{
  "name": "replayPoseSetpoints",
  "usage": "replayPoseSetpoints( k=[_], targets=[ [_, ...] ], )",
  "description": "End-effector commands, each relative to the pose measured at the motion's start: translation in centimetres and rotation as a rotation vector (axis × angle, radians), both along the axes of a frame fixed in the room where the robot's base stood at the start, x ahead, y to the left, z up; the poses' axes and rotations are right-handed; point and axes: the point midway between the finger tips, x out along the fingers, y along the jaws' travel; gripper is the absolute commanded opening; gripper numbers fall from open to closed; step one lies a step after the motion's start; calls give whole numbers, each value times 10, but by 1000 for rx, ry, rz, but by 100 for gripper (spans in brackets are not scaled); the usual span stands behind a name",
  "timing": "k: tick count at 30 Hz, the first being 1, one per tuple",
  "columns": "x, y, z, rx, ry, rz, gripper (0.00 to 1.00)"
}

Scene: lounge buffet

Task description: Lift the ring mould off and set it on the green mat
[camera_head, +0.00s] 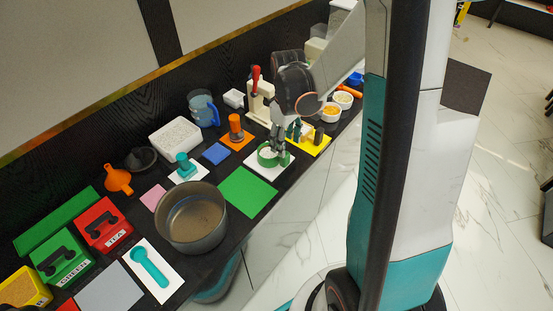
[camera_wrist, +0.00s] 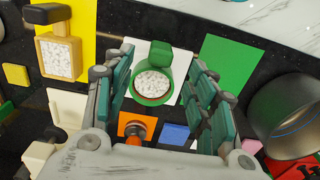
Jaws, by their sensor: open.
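The green ring mould (camera_head: 266,160) with a block-shaped tab sits on a white board (camera_head: 256,167). In the wrist view the ring mould (camera_wrist: 166,95) surrounds a white grainy filling (camera_wrist: 151,84), and its tab points up in the picture. My gripper (camera_head: 279,150) is over the mould, pointing down. In the wrist view my gripper (camera_wrist: 160,62) is open, with one finger on each side of the mould and tab, and holds nothing. I cannot tell its exact height above the mould. The flat green mat (camera_head: 247,192) lies empty beside the white board; it also shows in the wrist view (camera_wrist: 231,62).
A large dark pot (camera_head: 192,222) stands left of the green mat. An orange mat (camera_head: 232,144) with an orange-knobbed tool and a blue pad (camera_head: 216,153) lie behind. A yellow mat (camera_head: 322,147) lies to the right. The counter's front edge is close to the mat.

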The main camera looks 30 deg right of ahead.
Motion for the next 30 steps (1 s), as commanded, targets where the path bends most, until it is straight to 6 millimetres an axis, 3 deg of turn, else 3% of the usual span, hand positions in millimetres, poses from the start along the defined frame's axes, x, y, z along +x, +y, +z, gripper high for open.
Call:
replayPoseSetpoints(
  k=[3,13,21,30],
  targets=[
    [0,0,-20,0,0,0,52],
    [2,1,-40,0,0,0,52],
    [6,3,-78,0,-1,-1,52],
    [5,3,-82,0,0,-1,49]
  ],
)
